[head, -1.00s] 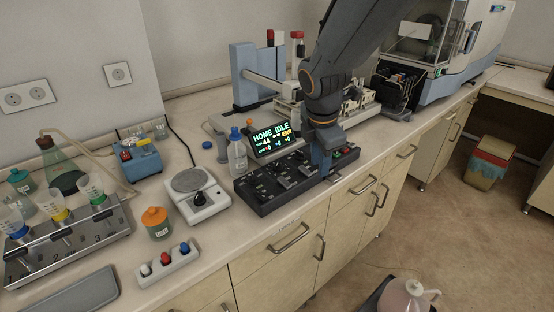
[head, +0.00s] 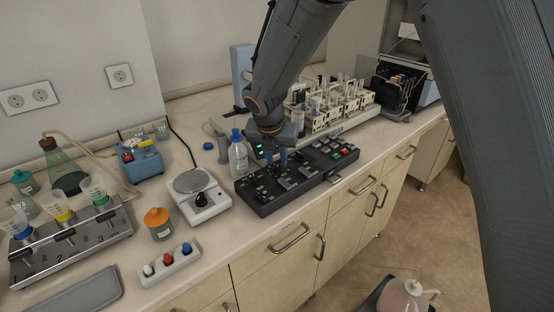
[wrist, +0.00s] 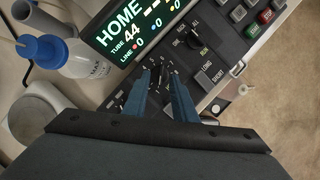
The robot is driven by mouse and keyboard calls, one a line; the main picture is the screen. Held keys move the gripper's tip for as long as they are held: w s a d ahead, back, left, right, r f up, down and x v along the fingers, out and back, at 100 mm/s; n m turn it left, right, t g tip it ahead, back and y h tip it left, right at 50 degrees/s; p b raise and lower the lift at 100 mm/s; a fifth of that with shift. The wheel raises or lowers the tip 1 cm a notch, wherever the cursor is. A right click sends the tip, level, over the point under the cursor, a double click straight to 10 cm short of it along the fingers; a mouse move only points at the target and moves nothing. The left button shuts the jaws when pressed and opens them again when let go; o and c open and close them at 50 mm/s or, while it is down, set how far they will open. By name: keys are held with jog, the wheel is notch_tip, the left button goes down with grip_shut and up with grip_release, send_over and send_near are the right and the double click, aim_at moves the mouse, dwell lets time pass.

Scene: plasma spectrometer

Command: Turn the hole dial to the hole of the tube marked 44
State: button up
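The black control panel (head: 268,207) lies on the bench, with several knobs and buttons. My gripper (head: 270,165) points down over its left-middle part. In the wrist view my gripper (wrist: 161,78) has its two blue fingers apart. A small dark dial (wrist: 158,75) with white numerals around it shows between the fingertips; whether they touch it I cannot tell. Its pointer setting is too small to read. The display (wrist: 132,28) reads HOME, TUBE 44 and LINE with zeros. In the head view my arm mostly hides the display (head: 260,151).
A selector marked LONG and SHORT (wrist: 205,78) sits right of the fingers. Green (wrist: 252,30) and red (wrist: 265,15) buttons are beyond it. A blue-capped bottle (head: 238,158) stands close behind the panel's left end. The tube racks (head: 335,110) stand behind right.

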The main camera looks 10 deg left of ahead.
jog(key=shift+x, duration=0.75)
grip_shut()
